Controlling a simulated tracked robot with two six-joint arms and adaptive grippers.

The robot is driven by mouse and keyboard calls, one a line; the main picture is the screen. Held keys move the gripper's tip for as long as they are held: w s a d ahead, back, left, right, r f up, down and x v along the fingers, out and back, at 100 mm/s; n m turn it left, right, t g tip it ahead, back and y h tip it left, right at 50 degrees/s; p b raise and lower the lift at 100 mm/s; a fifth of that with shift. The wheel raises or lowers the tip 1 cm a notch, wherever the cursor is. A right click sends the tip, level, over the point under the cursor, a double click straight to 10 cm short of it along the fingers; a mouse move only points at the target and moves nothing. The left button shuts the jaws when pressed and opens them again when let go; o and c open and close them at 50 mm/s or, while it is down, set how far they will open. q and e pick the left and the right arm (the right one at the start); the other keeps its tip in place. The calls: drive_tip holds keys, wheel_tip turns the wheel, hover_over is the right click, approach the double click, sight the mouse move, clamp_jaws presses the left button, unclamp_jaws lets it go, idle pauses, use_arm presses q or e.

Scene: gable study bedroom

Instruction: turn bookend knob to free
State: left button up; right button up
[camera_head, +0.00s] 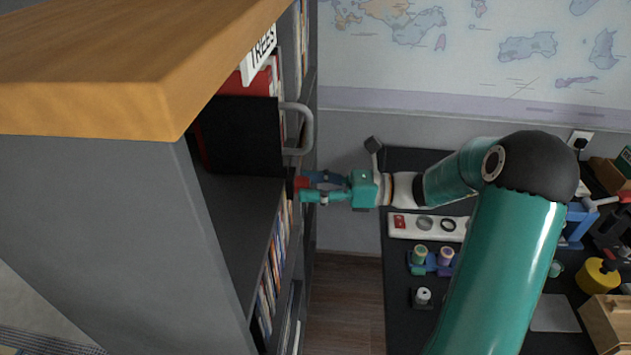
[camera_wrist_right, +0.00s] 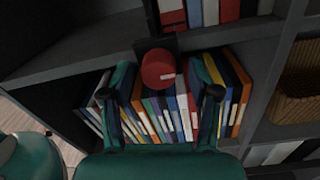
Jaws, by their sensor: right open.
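The bookend knob (camera_wrist_right: 158,70) is a round red knob with a small white mark on its lower right face. It sits on a dark plate at the shelf edge, above a row of books. In the head view the knob (camera_head: 301,182) shows as a small red patch at the tips of my right gripper (camera_head: 312,188). In the wrist view my right gripper (camera_wrist_right: 160,95) is open, with one dark fingertip on each side below the knob. No contact with the knob is visible. My left gripper is not in view.
The bookcase (camera_head: 165,75) with a wooden top fills the left, with a grey handle (camera_head: 305,128) above the knob. Books (camera_head: 272,275) stand below the shelf. A dark desk (camera_head: 400,300) with a white holder (camera_head: 403,228) and small items lies right, under my arm.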

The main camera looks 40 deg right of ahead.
drive_tip(key=c, duration=1)
drive_tip(key=shift+d+r, duration=0.1)
drive_tip(key=shift+c, duration=0.8)
drive_tip(key=n+b, duration=0.3)
drive_tip(key=shift+f, duration=0.25)
drive_tip(key=shift+r+n+h+b, duration=0.15)
drive_tip(key=shift+n+h+b, duration=0.25)
drive_tip(key=shift+n+b, duration=7.8)
drive_tip(key=shift+m+b, duration=0.8)
